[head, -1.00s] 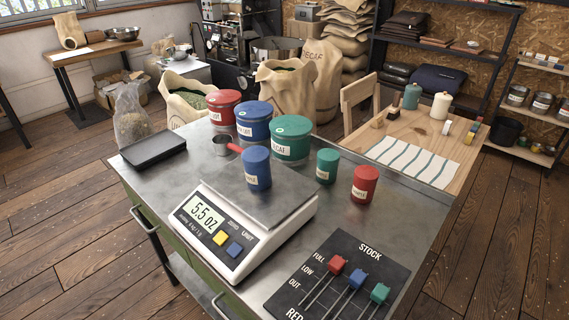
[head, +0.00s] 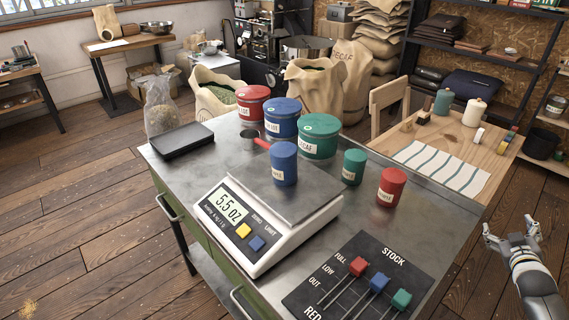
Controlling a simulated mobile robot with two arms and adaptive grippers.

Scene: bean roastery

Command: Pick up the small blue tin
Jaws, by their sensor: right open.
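The small blue tin (head: 284,163) stands upright on the weighing plate of the white scale (head: 262,240), whose display reads 5.5 oz. A large blue tin (head: 282,120) stands behind it, between a large red tin (head: 252,104) and a large green tin (head: 318,138). A small green tin (head: 354,167) and a small red tin (head: 391,187) stand to the right of the scale. My right gripper (head: 512,232) is at the right edge of the view, open and empty, off the bench's right side and well apart from the small blue tin. My left gripper is not in view.
A red-handled scoop (head: 252,135) lies behind the scale. A black tray (head: 182,140) is at the bench's left corner. A stock board (head: 362,283) with red, blue and green sliders lies at the front right. A wooden table (head: 452,145) stands behind the bench.

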